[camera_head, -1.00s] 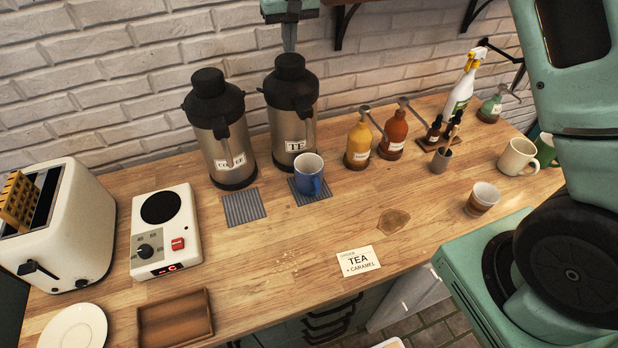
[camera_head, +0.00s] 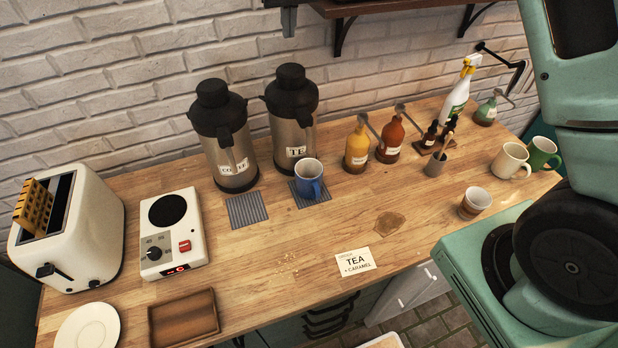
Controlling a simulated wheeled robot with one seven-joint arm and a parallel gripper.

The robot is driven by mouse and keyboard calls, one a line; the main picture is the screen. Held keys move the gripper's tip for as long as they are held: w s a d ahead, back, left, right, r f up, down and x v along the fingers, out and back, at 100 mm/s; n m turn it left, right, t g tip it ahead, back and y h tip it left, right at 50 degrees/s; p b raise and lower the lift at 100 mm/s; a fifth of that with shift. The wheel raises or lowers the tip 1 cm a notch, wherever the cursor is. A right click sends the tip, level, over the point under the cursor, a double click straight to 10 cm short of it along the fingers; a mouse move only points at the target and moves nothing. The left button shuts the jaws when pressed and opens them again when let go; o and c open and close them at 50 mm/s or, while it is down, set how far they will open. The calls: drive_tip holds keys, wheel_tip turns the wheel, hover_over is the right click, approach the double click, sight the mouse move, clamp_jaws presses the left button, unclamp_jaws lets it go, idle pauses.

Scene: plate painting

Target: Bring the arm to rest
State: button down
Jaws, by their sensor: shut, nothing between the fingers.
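My gripper (camera_head: 288,22) shows only as a small dark tip at the top edge, above the tea flask and in front of the brick wall. Its fingers are together, with nothing seen between them. The rest of the arm's end is out of the picture. Below it stands the tea flask (camera_head: 295,135), apart from the gripper. The blue mug (camera_head: 309,184) stands upright on a grey striped mat (camera_head: 322,201) in front of that flask.
The coffee flask (camera_head: 231,160) stands left of the tea flask. Yellow (camera_head: 356,150) and red (camera_head: 390,142) pump bottles stand to the right. A wall shelf (camera_head: 345,8) is close to the gripper's right. An order card (camera_head: 355,263) lies on the counter, whose front middle is mostly clear.

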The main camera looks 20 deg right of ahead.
drive_tip(key=s+a+f+n+g+b, duration=0.1)
drive_tip(key=s+a+f+n+b, duration=0.25)
drive_tip(key=s, duration=0.65)
drive_tip(key=s+a+f+y+b, duration=0.1)
drive_tip(key=s+a+f+b, duration=0.35)
drive_tip(key=s, duration=0.65)
drive_tip(key=s+a+f+n+g+b, duration=0.1)
drive_tip(key=s+a+f+n+b, duration=0.1)
drive_tip(key=s+f+b, duration=0.6)
drive_tip(key=s+d+f+n, duration=0.1)
drive_tip(key=s+d+f, duration=0.1)
drive_tip(key=s, duration=0.4)
drive_tip(key=s+d+f+n, duration=0.1)
drive_tip(key=s+f, duration=0.1)
drive_tip(key=s, duration=0.5)
drive_tip(key=shift+s+d+b, duration=0.2)
drive_tip(key=shift+d+b, duration=0.1)
drive_tip(key=shift+d, duration=0.05)
